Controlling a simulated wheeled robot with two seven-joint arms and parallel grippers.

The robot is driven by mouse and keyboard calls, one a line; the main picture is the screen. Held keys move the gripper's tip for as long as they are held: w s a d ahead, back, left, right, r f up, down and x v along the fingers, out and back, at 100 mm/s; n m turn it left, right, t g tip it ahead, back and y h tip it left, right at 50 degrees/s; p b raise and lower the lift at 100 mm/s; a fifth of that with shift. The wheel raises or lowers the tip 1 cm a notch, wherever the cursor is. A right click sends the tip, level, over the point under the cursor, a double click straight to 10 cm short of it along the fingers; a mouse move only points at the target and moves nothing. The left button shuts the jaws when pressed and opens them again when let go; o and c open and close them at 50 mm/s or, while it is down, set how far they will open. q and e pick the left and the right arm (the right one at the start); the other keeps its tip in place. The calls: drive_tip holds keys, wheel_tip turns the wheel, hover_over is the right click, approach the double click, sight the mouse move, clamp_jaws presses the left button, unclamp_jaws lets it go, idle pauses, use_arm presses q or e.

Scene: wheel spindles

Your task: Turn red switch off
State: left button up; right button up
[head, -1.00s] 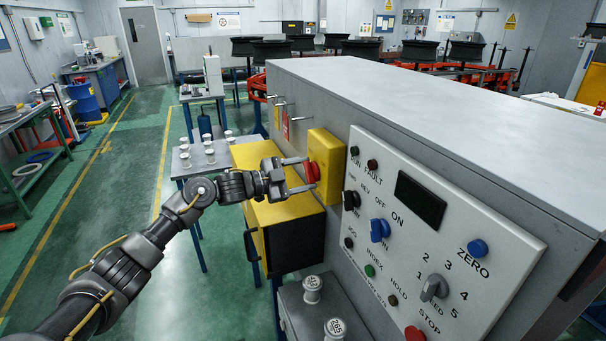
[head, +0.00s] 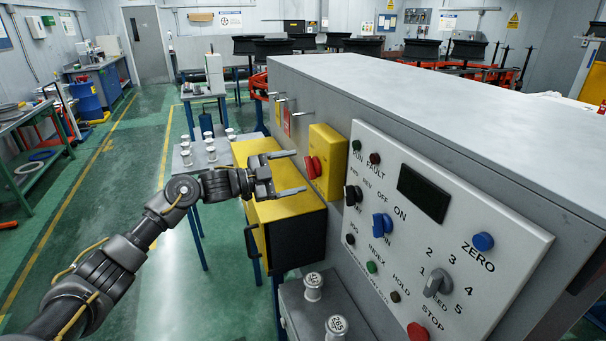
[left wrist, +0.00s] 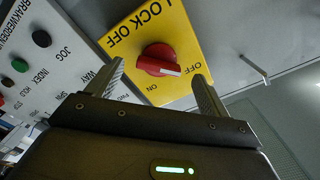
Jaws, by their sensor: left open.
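The red switch (head: 313,167) is a round knob on a yellow box (head: 327,145) on the side of the grey cabinet. In the left wrist view the red knob (left wrist: 156,58) sits under the words LOCK OFF. My right gripper is not in view.
A white control panel (head: 485,285) with buttons, a blue switch (head: 382,226) and a display fills the cabinet side to the right. A yellow-topped cabinet (head: 290,209) stands below my gripper. White spindles (head: 313,287) stand on a grey surface lower down.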

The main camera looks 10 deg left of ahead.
use_arm(q)
drive_tip(key=b+v, duration=0.2)
drive_tip(key=v, duration=0.5)
drive_tip(key=shift+a, duration=0.1)
